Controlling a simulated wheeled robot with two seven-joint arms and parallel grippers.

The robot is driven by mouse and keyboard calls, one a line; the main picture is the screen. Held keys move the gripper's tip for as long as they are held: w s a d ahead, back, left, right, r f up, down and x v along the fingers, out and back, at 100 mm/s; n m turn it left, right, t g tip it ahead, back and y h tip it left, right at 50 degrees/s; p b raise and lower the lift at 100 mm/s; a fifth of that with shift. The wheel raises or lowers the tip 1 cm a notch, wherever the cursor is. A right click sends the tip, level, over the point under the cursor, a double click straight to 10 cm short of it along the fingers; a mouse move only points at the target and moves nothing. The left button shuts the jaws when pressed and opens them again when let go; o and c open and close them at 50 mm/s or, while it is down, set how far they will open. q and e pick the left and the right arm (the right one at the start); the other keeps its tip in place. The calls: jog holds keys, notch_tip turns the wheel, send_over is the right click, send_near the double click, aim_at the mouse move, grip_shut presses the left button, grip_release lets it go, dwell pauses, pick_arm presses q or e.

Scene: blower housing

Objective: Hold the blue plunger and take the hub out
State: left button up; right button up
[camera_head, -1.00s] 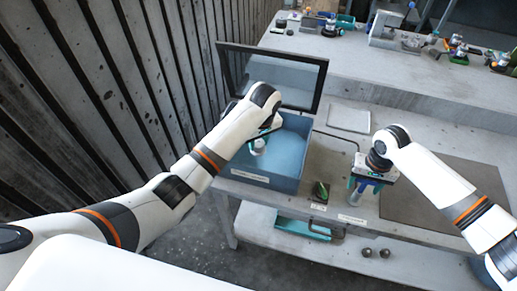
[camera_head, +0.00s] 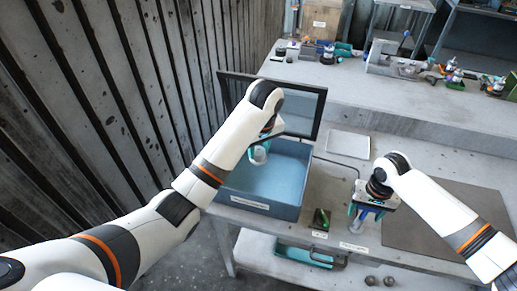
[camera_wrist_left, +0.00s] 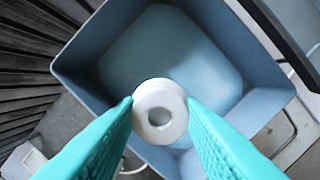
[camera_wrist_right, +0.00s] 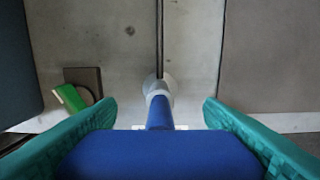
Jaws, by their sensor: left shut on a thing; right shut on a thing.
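The hub (camera_wrist_left: 160,112) is a white ring with a central hole. My left gripper (camera_wrist_left: 160,105) is shut on it, one teal finger on each side. In the head view the hub (camera_head: 260,153) is held over the blue open box, near its back side, with my left gripper (camera_head: 264,140) partly hidden by the arm. My right gripper (camera_wrist_right: 160,118) is shut on the blue plunger (camera_wrist_right: 160,155), a wide blue body with a narrower blue shaft and pale tip pointing away. In the head view my right gripper (camera_head: 366,212) is above the bench's front part, the plunger mostly hidden.
The blue box (camera_head: 255,203) stands at the bench's left with a dark-framed raised lid (camera_head: 310,105) behind it. A green item (camera_head: 321,218) lies between box and right gripper. A light plate (camera_head: 348,145) lies behind; a dark mat (camera_head: 440,215) lies right. Tools line the back.

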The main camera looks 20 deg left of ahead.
pick_arm(q)
jog(key=s, duration=0.2)
jog(key=shift+s+a, duration=0.1)
jog(key=shift+s, duration=0.25)
jog(key=s, duration=1.1)
jog(key=shift+s, duration=0.2)
